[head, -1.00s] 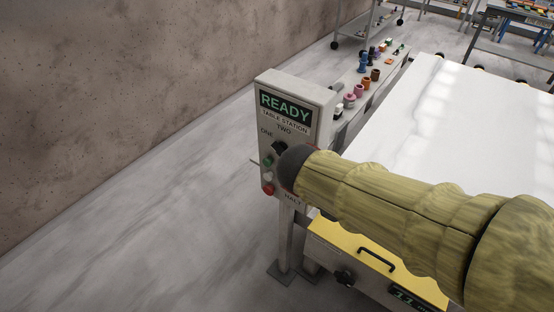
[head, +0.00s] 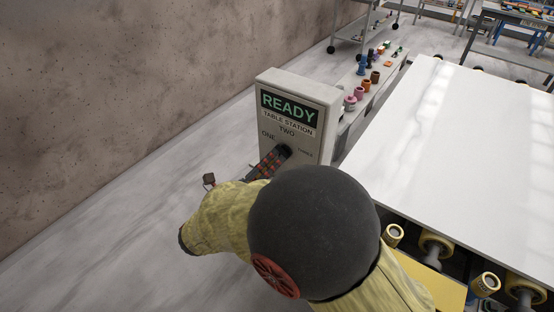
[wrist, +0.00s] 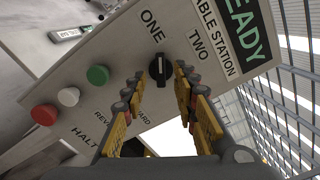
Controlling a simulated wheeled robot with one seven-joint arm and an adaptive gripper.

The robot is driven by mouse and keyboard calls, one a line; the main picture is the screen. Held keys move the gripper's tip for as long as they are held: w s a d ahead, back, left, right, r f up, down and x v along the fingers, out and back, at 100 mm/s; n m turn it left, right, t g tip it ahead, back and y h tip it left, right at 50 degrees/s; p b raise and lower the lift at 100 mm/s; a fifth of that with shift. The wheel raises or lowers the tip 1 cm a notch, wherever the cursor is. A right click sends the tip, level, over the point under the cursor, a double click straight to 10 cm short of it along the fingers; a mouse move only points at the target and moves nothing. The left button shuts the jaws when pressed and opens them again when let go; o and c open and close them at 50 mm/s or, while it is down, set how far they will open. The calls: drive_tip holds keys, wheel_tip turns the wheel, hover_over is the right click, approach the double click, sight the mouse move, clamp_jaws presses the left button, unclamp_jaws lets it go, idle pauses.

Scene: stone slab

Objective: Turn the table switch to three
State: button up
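The table switch is a black rotary knob (wrist: 160,67) on the grey control panel (wrist: 105,60). In the wrist view its pale mark runs up and down, roughly in line with ONE; I cannot tell the exact setting. ONE and TWO are readable there, and a finger covers the third label. I see gaps, and contact is not clear.
Green (wrist: 97,75), white (wrist: 68,97) and red (wrist: 44,117) buttons sit on the same panel, near my gripper. A white slab (head: 450,140) lies on a roller table to the right. Spools and small items stand on a ledge behind the panel.

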sight(279, 155)
drive_tip(key=shift+b+x, duration=0.3)
drive_tip(key=shift+x, duration=1.3)
drive_tip(key=shift+c, duration=0.6)
clamp_jaws()
